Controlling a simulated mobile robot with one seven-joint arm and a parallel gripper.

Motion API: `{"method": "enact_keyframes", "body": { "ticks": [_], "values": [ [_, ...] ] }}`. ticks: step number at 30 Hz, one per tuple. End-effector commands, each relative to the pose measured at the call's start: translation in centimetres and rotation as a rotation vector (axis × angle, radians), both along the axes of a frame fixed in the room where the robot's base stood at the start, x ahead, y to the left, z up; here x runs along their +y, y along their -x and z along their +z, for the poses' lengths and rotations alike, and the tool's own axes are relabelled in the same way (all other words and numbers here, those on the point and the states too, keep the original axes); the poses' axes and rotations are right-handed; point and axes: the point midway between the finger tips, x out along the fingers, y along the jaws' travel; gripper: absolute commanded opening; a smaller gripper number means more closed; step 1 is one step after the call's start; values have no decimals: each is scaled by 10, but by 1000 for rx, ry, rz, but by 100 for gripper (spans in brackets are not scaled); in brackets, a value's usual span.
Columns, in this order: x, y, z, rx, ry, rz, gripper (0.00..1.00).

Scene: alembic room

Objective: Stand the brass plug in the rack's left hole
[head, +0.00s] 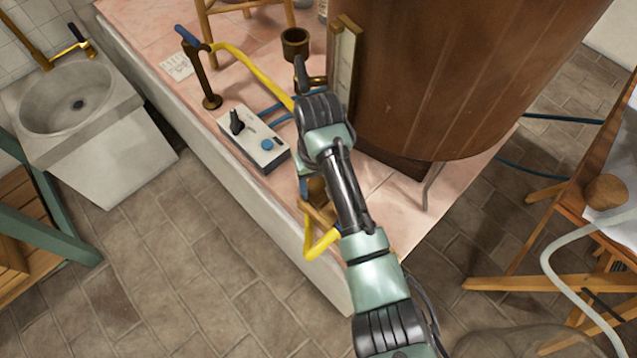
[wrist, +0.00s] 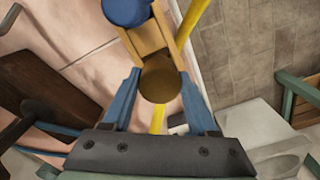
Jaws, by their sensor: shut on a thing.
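My gripper (wrist: 160,108) is shut on the brass plug (wrist: 161,80), whose round brown top shows between the two blue fingers in the wrist view. The plug sits over or against the near end of the pale wooden rack (wrist: 153,37). Its lower end is hidden, so I cannot tell whether it is in a hole. A round blue thing (wrist: 126,10) stands at the rack's far end. In the head view my arm covers much of my gripper (head: 308,188); the rack (head: 318,211) shows in part near the platform's edge. The holes are hidden.
A large brown vat (head: 450,80) stands close on the right. A grey control box (head: 254,140) lies to the left on the pink tiled platform (head: 150,30). A yellow hose (head: 255,72) runs past the rack. A brass cup (head: 295,42) stands behind.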

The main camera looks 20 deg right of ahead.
Motion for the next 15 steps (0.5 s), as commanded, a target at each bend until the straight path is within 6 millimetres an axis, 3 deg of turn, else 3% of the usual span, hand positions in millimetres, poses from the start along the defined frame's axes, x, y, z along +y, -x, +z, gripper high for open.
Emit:
{"method": "enact_keyframes", "body": {
  "ticks": [15],
  "values": [
    [0, 0, -6, -1, 0, 1, 0]
  ]
}}
